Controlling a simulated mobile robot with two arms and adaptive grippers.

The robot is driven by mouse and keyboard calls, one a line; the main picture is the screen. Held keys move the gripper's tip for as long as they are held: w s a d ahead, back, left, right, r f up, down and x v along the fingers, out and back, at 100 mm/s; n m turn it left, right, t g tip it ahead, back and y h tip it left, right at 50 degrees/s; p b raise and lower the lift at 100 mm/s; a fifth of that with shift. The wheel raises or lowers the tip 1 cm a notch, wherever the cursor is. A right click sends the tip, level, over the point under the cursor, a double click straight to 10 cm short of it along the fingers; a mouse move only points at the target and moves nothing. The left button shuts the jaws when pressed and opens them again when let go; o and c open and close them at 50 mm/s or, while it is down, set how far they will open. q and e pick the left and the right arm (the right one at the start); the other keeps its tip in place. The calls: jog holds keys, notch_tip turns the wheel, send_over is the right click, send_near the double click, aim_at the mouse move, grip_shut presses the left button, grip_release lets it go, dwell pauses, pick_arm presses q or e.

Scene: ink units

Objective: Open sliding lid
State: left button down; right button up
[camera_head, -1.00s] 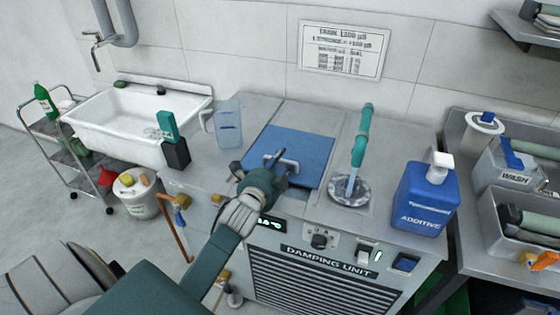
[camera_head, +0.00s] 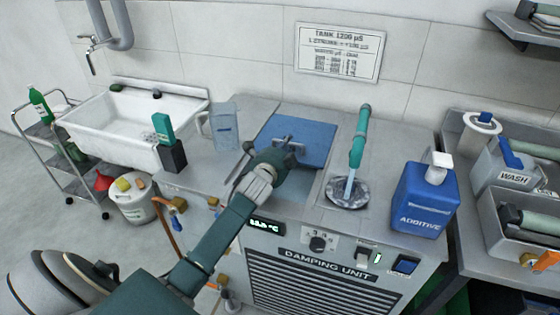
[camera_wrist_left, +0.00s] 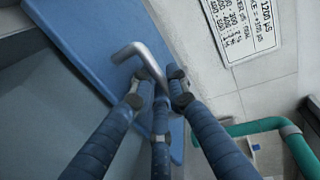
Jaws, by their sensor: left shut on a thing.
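The blue sliding lid (camera_head: 313,131) lies on top of the damping unit (camera_head: 325,262), towards the back wall. Its bent metal handle (camera_wrist_left: 150,58) shows in the left wrist view, standing up from the blue lid panel (camera_wrist_left: 88,42). My left gripper (camera_head: 283,148) is over the lid and is shut on the handle. In the left wrist view the fingers (camera_wrist_left: 157,92) close around the handle's lower end. My right gripper is not in view.
A teal tap (camera_head: 358,140) over a round drain stands right of the lid, with a blue additive bottle (camera_head: 424,198) beyond it. The wall is behind.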

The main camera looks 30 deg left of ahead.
pick_arm(q)
jog(key=x, duration=0.3)
jog(key=r+b+x, duration=0.1)
jog(key=x, duration=0.1)
jog(key=c, duration=1.8)
grip_release()
jog(key=shift+s, duration=0.25)
jog(key=v, duration=1.1)
jog(key=shift+s+r, duration=0.2)
jog(key=shift+s, duration=0.05)
jog(key=shift+d+r, duration=0.1)
jog(key=shift+d, duration=0.05)
